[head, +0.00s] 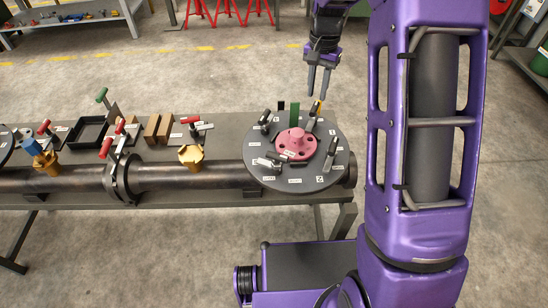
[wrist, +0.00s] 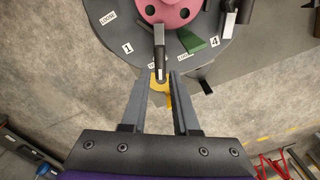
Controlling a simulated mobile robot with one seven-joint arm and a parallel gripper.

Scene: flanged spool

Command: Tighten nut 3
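A round dark plate (head: 255,165) on the bench carries a pink flanged spool (head: 297,137) with holes in its flange. The spool also shows in the wrist view (wrist: 182,12). Several lever handles stand around it. Tags 1 (wrist: 127,47) and 4 (wrist: 214,41) are readable in the wrist view; I cannot make out a tag 3 or tell which fastener is nut 3. My gripper (head: 318,92) points down above the plate's far right edge. In the wrist view its fingers (wrist: 160,76) are apart, with a dark lever with a pale end (wrist: 159,58) in line with the gap. I see nothing gripped.
A green block (wrist: 196,42) stands beside that lever, and a yellow part (wrist: 160,87) shows below it. A dark pipe (head: 210,174) with a yellow fitting (head: 191,157) runs left along the bench. Wooden blocks (head: 158,128) and a black tray (head: 88,133) lie farther left.

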